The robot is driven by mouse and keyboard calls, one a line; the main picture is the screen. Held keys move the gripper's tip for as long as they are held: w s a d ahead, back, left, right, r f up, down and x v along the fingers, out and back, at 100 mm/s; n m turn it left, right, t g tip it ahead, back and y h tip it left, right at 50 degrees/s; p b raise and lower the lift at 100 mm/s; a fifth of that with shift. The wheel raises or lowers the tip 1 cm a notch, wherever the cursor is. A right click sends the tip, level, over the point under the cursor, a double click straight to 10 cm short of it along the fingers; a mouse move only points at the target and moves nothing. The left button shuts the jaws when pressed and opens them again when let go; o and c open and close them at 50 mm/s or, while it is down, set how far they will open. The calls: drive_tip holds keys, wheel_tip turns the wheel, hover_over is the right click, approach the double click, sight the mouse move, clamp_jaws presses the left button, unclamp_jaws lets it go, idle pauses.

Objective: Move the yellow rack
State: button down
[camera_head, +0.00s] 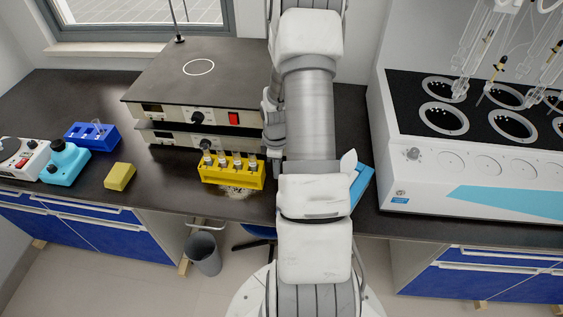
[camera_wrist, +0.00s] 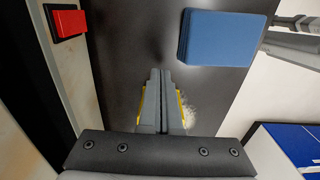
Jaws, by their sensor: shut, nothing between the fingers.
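The yellow rack (camera_head: 231,179) stands on the dark bench, in front of the stacked hot-plate units, and holds several capped vials upright. My gripper (camera_wrist: 160,75) shows in the wrist view with its two grey fingers shut together over the dark bench and nothing between them. Narrow yellow strips show along both sides of the fingers; I cannot tell whether they belong to the rack or to the fingers. In the head view my arm hides the gripper, just right of the rack.
A blue flat block (camera_wrist: 220,38) lies on the bench, beyond the fingertips. The hot-plate unit (camera_head: 195,85) with a red switch (camera_wrist: 68,22) stands behind the rack. A yellow block (camera_head: 120,177), a blue rack (camera_head: 92,135) and a cyan device (camera_head: 66,162) stand left. A large white apparatus (camera_head: 470,190) stands right.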

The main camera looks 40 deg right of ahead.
sight(205, 163)
drive_tip(key=shift+w+a, duration=0.85)
drive_tip(key=shift+w, duration=0.1)
drive_tip(key=shift+w+a, duration=0.1)
drive_tip(key=w+a+b, duration=0.1)
drive_tip(key=w+a, duration=0.3)
drive_tip(key=w, duration=0.1)
drive_tip(key=w+a+b, duration=0.1)
drive_tip(key=w+a, duration=0.3)
drive_tip(key=w, duration=0.1)
drive_tip(key=w+a+b, duration=0.1)
drive_tip(key=w+a, duration=0.3)
drive_tip(key=w, duration=0.1)
drive_tip(key=shift+a+b, duration=0.3)
drive_tip(key=shift+a, duration=0.1)
drive_tip(key=shift+r, duration=0.1)
drive_tip(key=shift+s+d, duration=0.1)
drive_tip(key=shift+s, duration=0.1)
